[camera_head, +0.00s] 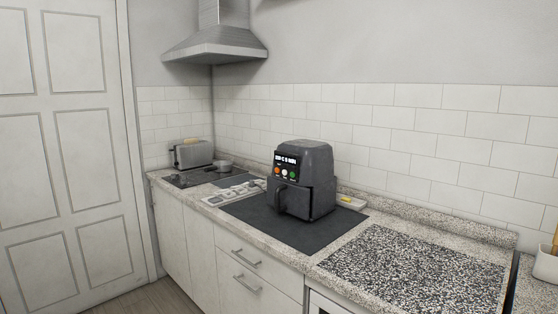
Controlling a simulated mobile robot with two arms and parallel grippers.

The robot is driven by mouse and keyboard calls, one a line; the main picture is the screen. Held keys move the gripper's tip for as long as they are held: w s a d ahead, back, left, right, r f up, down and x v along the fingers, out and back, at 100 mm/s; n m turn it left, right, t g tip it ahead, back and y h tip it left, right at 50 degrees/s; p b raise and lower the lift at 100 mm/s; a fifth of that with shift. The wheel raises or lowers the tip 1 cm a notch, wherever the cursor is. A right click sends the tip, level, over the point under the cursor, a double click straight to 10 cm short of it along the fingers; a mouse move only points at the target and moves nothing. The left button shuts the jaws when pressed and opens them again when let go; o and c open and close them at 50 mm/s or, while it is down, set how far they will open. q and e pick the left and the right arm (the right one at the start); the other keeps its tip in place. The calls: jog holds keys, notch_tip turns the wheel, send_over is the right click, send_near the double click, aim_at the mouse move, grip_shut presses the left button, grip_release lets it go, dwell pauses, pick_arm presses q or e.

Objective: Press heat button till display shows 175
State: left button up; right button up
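A dark grey air fryer (316,185) stands upright on a black mat (330,232) on the counter. Its front faces left toward the camera, with a drawer handle (281,197) low on it. A lit display (287,160) with white characters is on the upper front; the characters are too small to read surely. Below it are small round coloured buttons, an orange one (277,170) at left and a green one (292,174) at right. I cannot tell which is the heat button. Neither of my grippers is in view.
A toaster (193,153) and a pan (224,164) stand at the far left of the counter under a range hood (216,45). A white tray (350,201) with a yellow item is behind the fryer. The speckled board (415,268) at right is bare.

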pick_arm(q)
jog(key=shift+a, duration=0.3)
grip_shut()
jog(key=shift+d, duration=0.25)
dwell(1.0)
